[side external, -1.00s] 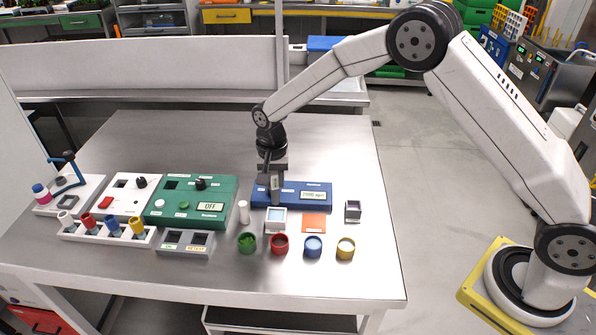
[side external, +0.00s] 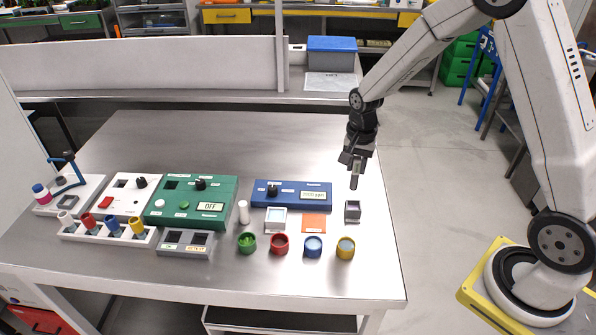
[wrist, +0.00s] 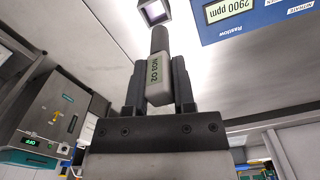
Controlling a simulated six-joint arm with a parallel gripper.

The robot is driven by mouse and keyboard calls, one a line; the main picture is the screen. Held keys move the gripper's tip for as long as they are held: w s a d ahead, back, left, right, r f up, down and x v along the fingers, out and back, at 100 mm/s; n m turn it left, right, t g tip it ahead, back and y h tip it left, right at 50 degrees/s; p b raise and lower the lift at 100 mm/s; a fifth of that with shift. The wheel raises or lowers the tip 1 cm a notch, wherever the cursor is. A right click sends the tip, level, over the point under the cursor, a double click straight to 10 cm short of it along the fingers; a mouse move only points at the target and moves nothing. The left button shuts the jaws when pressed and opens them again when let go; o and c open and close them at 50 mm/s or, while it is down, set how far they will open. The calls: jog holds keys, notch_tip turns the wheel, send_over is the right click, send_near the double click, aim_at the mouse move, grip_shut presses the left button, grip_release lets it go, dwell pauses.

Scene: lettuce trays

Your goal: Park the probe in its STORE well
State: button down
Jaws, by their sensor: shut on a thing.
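The probe (side external: 354,180) is a grey-white block with a dark rod, held upright or nearly so. Its label reads like "NO3 02" in the wrist view (wrist: 155,80). My gripper (side external: 355,163) is shut on it, with a finger on either side. The probe hangs just above a small dark square well (side external: 352,211) at the right of the table. The probe's lower end is apart from this well, whose square opening also shows beyond the rod in the wrist view (wrist: 153,12). I cannot read a STORE label on it.
A blue meter (side external: 292,194), showing 2900 ppm, stands left of the well. An orange pad (side external: 314,223), a white square cup (side external: 275,220) and several round pots, including a yellow one (side external: 345,248), lie nearby. The table behind the meter is clear.

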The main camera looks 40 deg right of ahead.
aim_at(356, 189)
jog(key=shift+s+d, duration=0.3)
jog(key=shift+s, duration=0.05)
jog(key=shift+f, duration=0.1)
jog(key=shift+f, duration=2.6)
jog(key=shift+f, duration=1.85)
jog(key=shift+c, duration=1.8)
grip_release()
jog(key=shift+r, duration=0.2)
jog(key=shift+r, duration=3.55)
